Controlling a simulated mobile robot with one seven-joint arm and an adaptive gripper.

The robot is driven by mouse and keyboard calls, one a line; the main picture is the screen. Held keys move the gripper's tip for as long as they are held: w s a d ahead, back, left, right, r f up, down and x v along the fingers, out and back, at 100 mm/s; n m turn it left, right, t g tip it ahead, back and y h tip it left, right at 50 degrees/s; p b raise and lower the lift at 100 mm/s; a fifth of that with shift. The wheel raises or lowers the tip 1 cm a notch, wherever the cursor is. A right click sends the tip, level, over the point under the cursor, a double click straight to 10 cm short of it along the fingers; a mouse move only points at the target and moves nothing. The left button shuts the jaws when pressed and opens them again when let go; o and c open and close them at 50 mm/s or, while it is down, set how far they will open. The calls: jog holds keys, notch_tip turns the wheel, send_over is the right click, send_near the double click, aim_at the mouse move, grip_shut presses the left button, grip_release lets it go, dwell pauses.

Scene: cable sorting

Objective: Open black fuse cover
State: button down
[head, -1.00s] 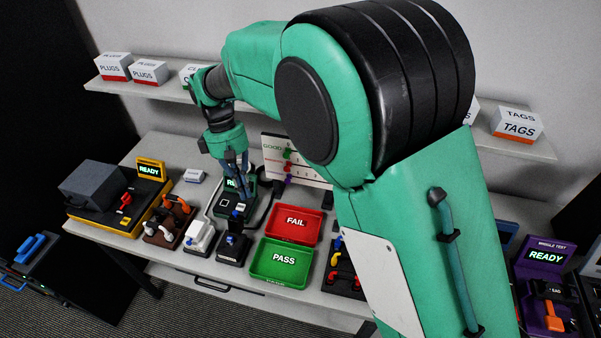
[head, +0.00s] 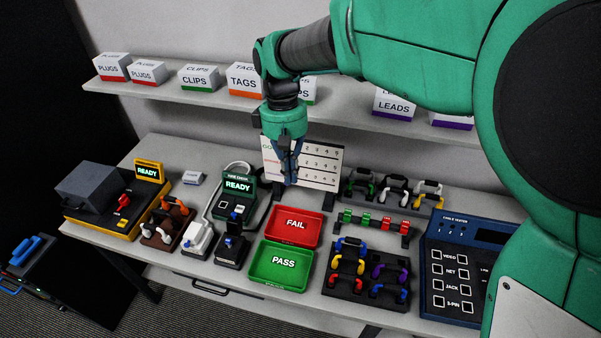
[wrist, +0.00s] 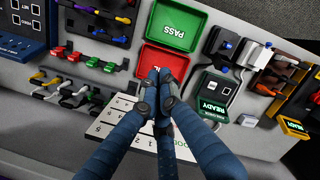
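The black fuse holder (head: 231,249) stands at the front of the bench, left of the green PASS tray, with a small blue part on top. It also shows in the wrist view (wrist: 222,46). Whether its cover is open or closed is too small to tell. A white holder (head: 198,238) is beside it on the left. The fuse check unit (head: 237,186) with a lit READY screen is behind them. My gripper (head: 289,180) hangs in front of the numbered board, behind the red tray and apart from the holder. In the wrist view its fingertips (wrist: 161,78) are together, with nothing seen between them.
The red FAIL tray (head: 292,226) and green PASS tray (head: 281,266) lie right of the holder. The numbered board (head: 321,166) stands behind. Cable racks (head: 366,272) and a blue cable tester (head: 462,262) are at the right. A shelf (head: 345,105) with boxes runs above.

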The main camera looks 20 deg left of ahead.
jog(key=shift+d+r+m, duration=0.15)
jog(key=shift+d+r, duration=0.15)
jog(key=shift+d, duration=0.4)
jog(key=shift+d+r+m, duration=0.15)
jog(key=shift+d+r, duration=0.1)
jog(key=shift+d, duration=0.4)
jog(key=shift+d, duration=0.1)
jog(key=s+d+r+m+t+y, duration=0.1)
jog(key=s+d+r+m+t, duration=0.2)
jog(key=d, duration=0.7)
jog(key=s+d+r+m+y, duration=0.1)
jog(key=s+d+r+m, duration=0.1)
jog(key=d+r, duration=0.5)
jog(key=s+d+f+m+t, duration=0.1)
jog(key=s+d+m+t, duration=0.1)
jog(key=s+d, duration=0.4)
jog(key=s+d+f+m+t+h, duration=0.1)
jog(key=s+d+f+m+t, duration=0.1)
jog(key=s+d+m, duration=0.2)
jog(key=s+d, duration=0.3)
jog(key=d, duration=0.5)
jog(key=shift+s, duration=0.3)
